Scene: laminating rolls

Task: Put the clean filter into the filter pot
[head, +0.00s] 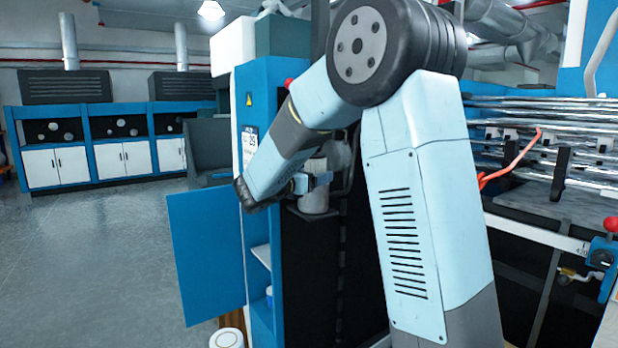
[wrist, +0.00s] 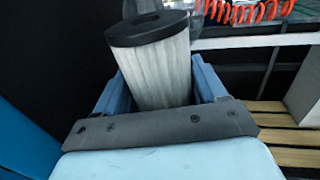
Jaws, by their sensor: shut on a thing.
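The filter (wrist: 160,72), a white pleated cylinder with a black end cap, stands between the two blue fingers of my gripper (wrist: 160,92) in the wrist view. The gripper is shut on it. I cannot clearly make out the filter pot; my arm covers part of that area. The filter's lower end is hidden in the wrist view.
The blue cabinet door (head: 206,250) stands open at the left. A white round container (head: 228,339) is on the floor by it. Metal rollers (head: 540,110) are at the right. The wrist view shows a red coiled hose (wrist: 245,11) and wooden slats (wrist: 290,137). Floor at left is clear.

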